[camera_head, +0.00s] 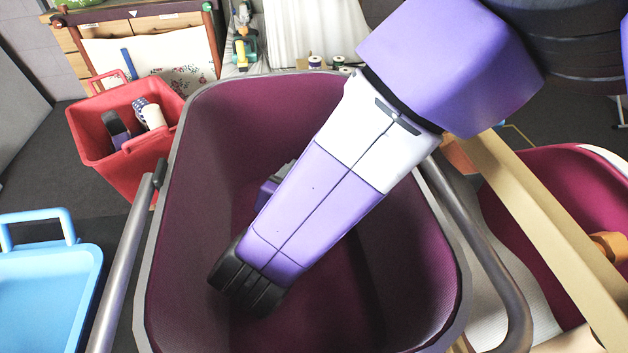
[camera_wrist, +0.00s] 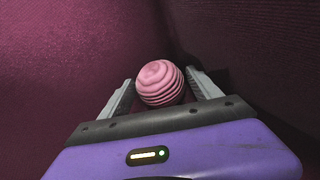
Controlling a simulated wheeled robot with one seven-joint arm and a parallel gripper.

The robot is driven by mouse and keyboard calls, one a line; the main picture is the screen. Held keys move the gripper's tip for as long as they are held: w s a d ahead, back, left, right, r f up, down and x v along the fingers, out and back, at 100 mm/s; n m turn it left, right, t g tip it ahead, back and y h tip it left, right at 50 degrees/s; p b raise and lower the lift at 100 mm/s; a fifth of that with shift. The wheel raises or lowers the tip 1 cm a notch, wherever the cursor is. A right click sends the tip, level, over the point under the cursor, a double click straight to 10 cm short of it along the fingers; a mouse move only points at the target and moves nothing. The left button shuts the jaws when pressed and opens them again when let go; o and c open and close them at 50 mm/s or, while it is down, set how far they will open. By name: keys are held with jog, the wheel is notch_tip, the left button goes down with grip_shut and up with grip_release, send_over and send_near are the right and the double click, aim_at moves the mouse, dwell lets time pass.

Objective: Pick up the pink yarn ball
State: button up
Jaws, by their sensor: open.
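The pink yarn ball (camera_wrist: 160,83) shows in the wrist view as a round, striped ball against the dark magenta inside of a deep basket. My gripper (camera_wrist: 160,95) is open, with one grey finger on each side of the ball. The ball sits between or just beyond the fingertips; I cannot tell whether either finger touches it. In the head view my purple and white arm reaches down into the magenta basket (camera_head: 200,190) with a grey rim. The arm hides the ball there, and only a small part of my gripper (camera_head: 285,172) shows behind it.
The basket walls surround my arm closely. A red basket (camera_head: 85,130) holding several items stands at the upper left. A light blue bin (camera_head: 45,290) is at the lower left. A wooden beam (camera_head: 545,235) and another magenta basket (camera_head: 560,165) are at the right.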

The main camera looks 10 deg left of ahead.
jog(key=shift+x, duration=1.2)
jog(key=c, duration=1.1)
jog(key=shift+r, duration=0.1)
